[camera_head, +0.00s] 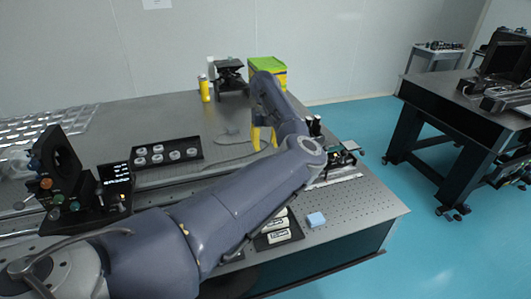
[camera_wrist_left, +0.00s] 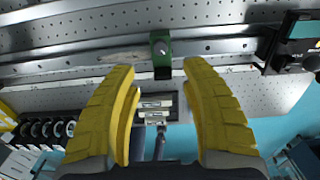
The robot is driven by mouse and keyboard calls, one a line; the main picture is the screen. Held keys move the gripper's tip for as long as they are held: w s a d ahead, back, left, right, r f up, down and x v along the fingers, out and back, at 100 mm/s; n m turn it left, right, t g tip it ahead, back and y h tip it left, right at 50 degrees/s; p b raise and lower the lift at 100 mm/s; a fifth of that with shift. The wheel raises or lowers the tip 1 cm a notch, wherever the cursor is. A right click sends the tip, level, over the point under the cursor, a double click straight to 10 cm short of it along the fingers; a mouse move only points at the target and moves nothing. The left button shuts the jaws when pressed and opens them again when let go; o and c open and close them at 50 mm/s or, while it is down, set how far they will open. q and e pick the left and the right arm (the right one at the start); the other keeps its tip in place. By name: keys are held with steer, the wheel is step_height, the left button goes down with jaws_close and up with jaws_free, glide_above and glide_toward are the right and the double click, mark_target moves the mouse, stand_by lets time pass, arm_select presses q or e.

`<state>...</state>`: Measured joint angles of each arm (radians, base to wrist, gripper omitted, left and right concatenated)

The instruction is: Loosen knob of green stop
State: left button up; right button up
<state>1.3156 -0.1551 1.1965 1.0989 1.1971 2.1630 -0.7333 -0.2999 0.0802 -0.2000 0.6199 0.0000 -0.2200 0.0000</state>
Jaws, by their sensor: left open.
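The green stop (camera_wrist_left: 163,68) sits on a metal rail (camera_wrist_left: 90,60) in the left wrist view, a small upright green block with a round greyish knob (camera_wrist_left: 160,47) on its upper part. My left gripper (camera_wrist_left: 160,78) is open, with one yellow finger on each side of the stop in the picture. The fingertips appear short of the knob, and nothing is between them. In the head view my left gripper (camera_head: 264,140) points down over the table, and I cannot make out the green stop there. My right gripper is in neither view.
A black tray with several round pieces (camera_head: 165,153) lies on the table left of my gripper. A dark optical mount (camera_head: 62,165) stands at the left. A yellow bottle (camera_head: 204,88) and a green-topped box (camera_head: 267,70) stand at the back.

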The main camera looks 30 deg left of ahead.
arm_select(q)
steer(key=shift+r, duration=0.7)
